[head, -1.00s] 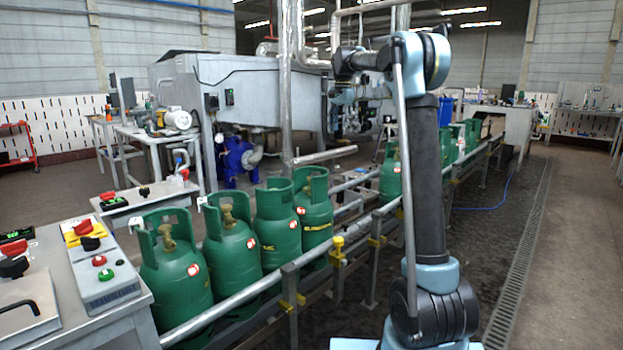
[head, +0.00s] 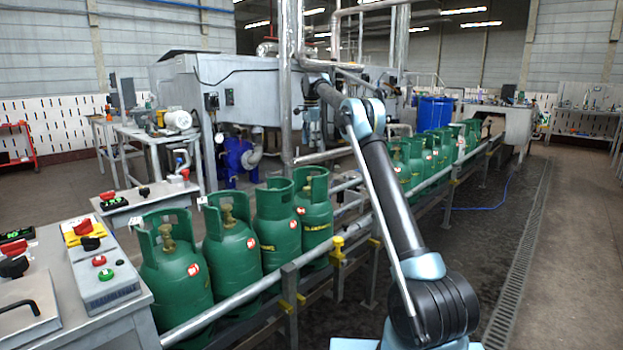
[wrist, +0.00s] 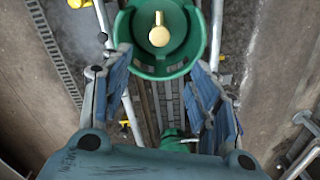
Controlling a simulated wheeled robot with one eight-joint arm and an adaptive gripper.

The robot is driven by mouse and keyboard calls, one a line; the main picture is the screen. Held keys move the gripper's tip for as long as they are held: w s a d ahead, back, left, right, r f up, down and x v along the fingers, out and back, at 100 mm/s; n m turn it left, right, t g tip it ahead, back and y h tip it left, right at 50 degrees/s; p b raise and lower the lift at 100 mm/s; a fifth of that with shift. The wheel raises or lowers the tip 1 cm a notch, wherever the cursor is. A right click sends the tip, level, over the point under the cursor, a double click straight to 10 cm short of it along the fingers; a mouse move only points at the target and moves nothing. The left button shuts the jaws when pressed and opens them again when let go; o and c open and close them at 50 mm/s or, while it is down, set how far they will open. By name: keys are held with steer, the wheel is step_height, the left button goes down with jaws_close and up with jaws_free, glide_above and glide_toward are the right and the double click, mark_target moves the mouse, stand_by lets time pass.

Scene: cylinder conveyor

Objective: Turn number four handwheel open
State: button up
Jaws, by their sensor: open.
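A row of green gas cylinders stands on the conveyor. The fourth from the front (head: 314,215) is upright in the head view, with an open collar on top. In the wrist view a green collar (wrist: 160,68) surrounds a brass valve top (wrist: 159,32); I cannot tell for certain which cylinder it is. My gripper (head: 312,128) hangs above and near the fourth cylinder in the head view, small and partly hidden. In the wrist view my gripper (wrist: 160,62) is open and empty, its blue-grey fingers on either side, with the valve beyond the fingertips.
A side rail (head: 235,300) runs along the conveyor. A vertical pipe (head: 286,90) rises close to my gripper. More green cylinders (head: 430,150) stand further down the line. A control console (head: 100,270) is at the left. Open floor lies at the right.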

step_height(320, 180, down, 17)
steer(key=shift+f, duration=0.1)
stand_by(0.7)
steer(key=c, duration=1.1)
steer(key=shift+o, duration=0.2)
steer(key=shift+d, duration=0.2)
steer(key=shift+a, duration=0.1)
